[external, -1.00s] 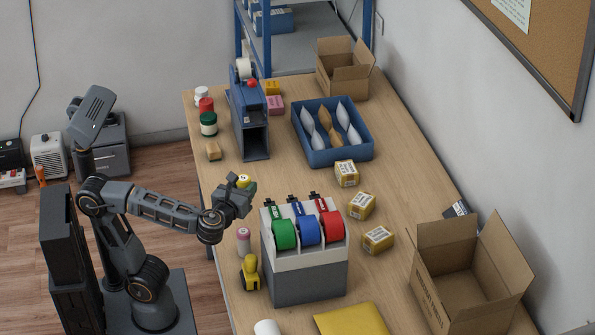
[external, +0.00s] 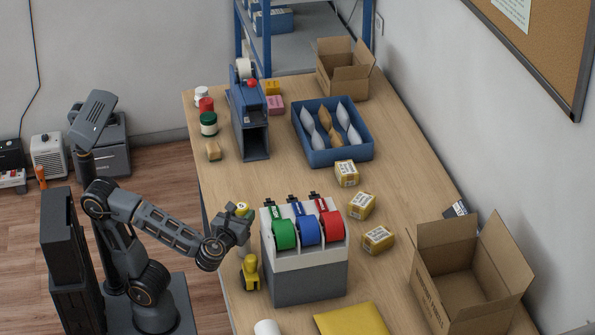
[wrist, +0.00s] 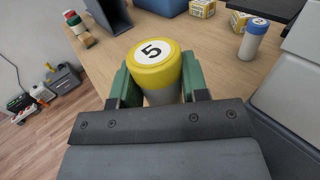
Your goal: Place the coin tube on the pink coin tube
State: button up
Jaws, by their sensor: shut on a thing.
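The held coin tube (wrist: 154,66) has a yellow cap marked 5 and a pale body; it stands upright between my green finger pads in the wrist view. In the external view its yellow cap (external: 243,208) shows just above my gripper (external: 240,222). My gripper is shut on it, left of the tape dispenser. The pink coin tube is now almost wholly covered by my gripper in the external view, and the wrist view does not show it. The held tube is over or close to that spot; I cannot tell whether the two touch.
The grey tape dispenser (external: 305,283) with green, blue and red rolls stands close right of my gripper. A yellow-and-black tool (external: 250,274) stands just in front. A blue-capped tube (wrist: 253,40) shows in the wrist view.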

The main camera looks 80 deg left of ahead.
jog(key=shift+f, duration=0.15)
jog(key=o, duration=1)
jog(key=shift+r, duration=0.3)
jog(key=b+v, duration=0.1)
jog(key=v, duration=1.1)
jog(key=shift+f, duration=0.1)
jog(key=shift+w, duration=0.15)
